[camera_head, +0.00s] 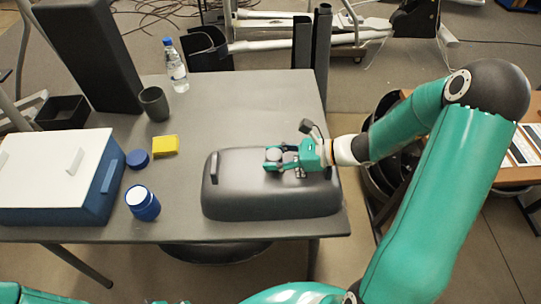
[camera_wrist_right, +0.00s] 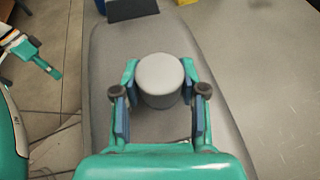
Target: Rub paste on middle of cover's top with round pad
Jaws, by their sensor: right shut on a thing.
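The cover (camera_head: 245,200) is a dark grey, rounded shell lying on the table near its front right corner. It fills much of the right wrist view (camera_wrist_right: 105,60), with a dark handle at its far end. My right gripper (camera_head: 275,158) is over the middle of the cover's top. It is shut on the round pad, a light grey cylinder (camera_wrist_right: 160,78) between its fingers. I cannot tell whether the pad touches the cover. No paste shows on the visible top. Part of my left gripper (camera_wrist_right: 38,60) shows in the right wrist view; its jaws are unclear.
Behind the cover is clear.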

